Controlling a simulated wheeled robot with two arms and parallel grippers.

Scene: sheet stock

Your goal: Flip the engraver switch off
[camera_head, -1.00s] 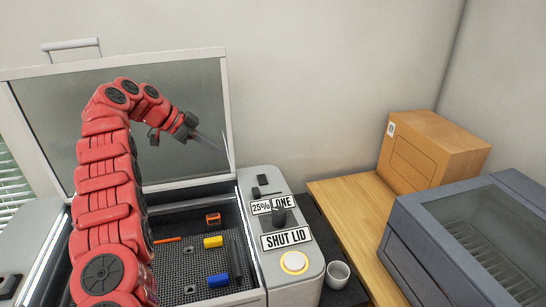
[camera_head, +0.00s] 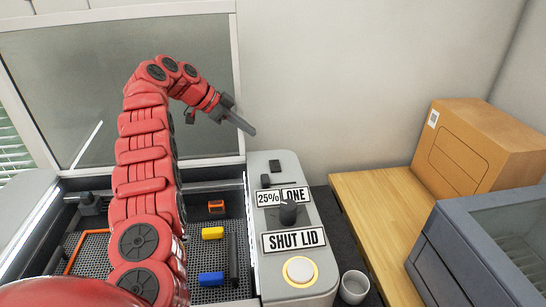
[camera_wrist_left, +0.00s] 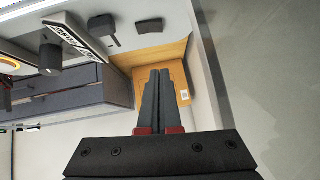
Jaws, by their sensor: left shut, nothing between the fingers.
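The engraver (camera_head: 70,14) stands with its lid open, and its control panel (camera_head: 290,248) is on the right. Near the panel's back are a small raised dark switch-like piece (camera_head: 265,181) and a dark flat piece (camera_head: 275,163); I cannot tell which state either is in. In the left wrist view the raised piece (camera_wrist_left: 101,28) and flat piece (camera_wrist_left: 150,26) show at the top. My left gripper (camera_head: 250,131) is shut and empty, above and behind the panel's back end. Its closed fingers (camera_wrist_left: 155,80) point toward the cardboard box in the wrist view. My right gripper is not in view.
The panel also bears a black knob (camera_head: 288,212), a "SHUT LID" label (camera_head: 295,240) and a glowing round button (camera_head: 299,271). Several small blocks lie in the bed. A white cup (camera_head: 354,287), cardboard box (camera_head: 480,140) and grey machine (camera_head: 450,235) stand to the right.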

